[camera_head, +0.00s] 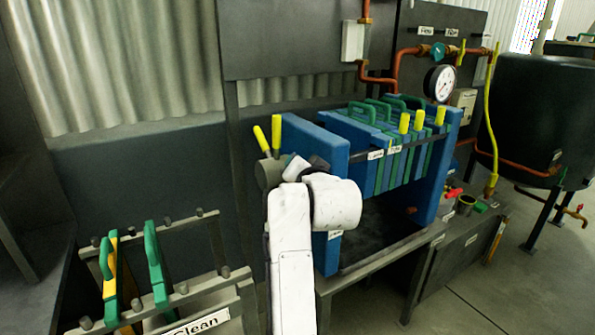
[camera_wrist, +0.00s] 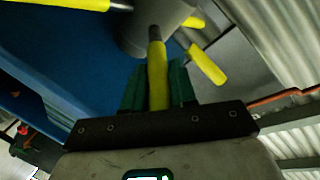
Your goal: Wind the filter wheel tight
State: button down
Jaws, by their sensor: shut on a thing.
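The filter wheel (camera_head: 268,174) is a grey hub with yellow-tipped spokes on the left end of the blue filter press (camera_head: 328,138). Two of its yellow handles stand up in the head view. The wheel hub also shows at the top of the wrist view (camera_wrist: 140,35), with several yellow grips around it. My gripper (camera_wrist: 157,80) has its green fingers on both sides of one yellow handle (camera_wrist: 157,62) and is shut on it. In the head view my white wrist covers part of the wheel, and the fingertips are hidden.
Green-handled filter plates stand in the press, with a pressure gauge (camera_head: 440,83) behind. A rack (camera_head: 205,290) labelled "Clean" holds green and yellow plates at the lower left. A dark tank (camera_head: 535,120) stands at the right. The floor at the lower right is clear.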

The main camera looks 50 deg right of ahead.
jog(key=c, duration=1)
grip_release()
jog(key=v, duration=1)
jog(key=shift+s+a, duration=0.2)
jog(key=shift+s, duration=0.1)
jog(key=shift+r, duration=0.1)
